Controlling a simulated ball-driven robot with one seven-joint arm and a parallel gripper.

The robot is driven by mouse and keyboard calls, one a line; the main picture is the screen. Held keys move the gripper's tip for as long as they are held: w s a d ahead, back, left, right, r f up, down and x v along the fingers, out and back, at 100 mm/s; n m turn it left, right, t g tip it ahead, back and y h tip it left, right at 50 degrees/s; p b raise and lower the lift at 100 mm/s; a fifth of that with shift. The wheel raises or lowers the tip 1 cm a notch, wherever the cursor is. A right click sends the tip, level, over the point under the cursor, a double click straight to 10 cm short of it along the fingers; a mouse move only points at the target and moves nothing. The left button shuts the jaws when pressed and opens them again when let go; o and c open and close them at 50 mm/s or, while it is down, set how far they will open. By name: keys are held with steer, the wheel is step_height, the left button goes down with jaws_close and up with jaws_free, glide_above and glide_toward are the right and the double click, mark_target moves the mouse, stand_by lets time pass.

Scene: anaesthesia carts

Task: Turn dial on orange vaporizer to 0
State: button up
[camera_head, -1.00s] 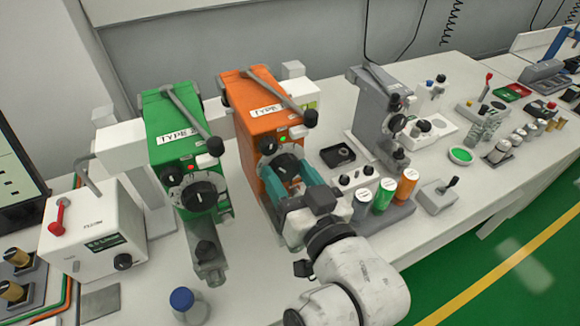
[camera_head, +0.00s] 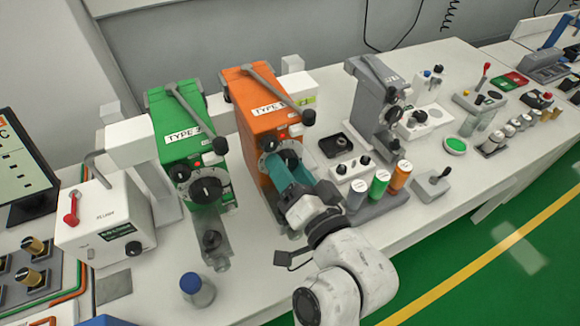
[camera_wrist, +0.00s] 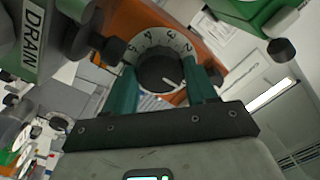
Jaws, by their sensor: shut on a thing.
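The orange vaporizer (camera_head: 258,110) stands in the middle of the bench in the head view, with a label on its top and a black lever. Its dial (camera_wrist: 160,68) is a black knob with a white pointer line inside a numbered ring. In the wrist view the digits 2, 3, 4 and 5 are readable, and the pointer lies toward the lower right; I cannot read a number at it. My gripper (camera_head: 283,170) is shut on the dial, with one teal finger on either side of the knob. The fingers partly hide the dial in the head view.
A green vaporizer (camera_head: 187,140) stands close on the left, with its own dial. Colored canisters (camera_head: 379,184) and a small knobbed box (camera_head: 352,168) are close on the right. A blue-capped bottle (camera_head: 195,289) stands near the front edge.

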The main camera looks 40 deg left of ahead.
stand_by(0.3)
steer(key=o, duration=1.1)
steer(key=shift+c, duration=0.2)
steer(key=b+v, duration=0.3)
steer(key=v, duration=0.7)
steer(key=shift+d, duration=0.4)
steer(key=shift+s, duration=0.15)
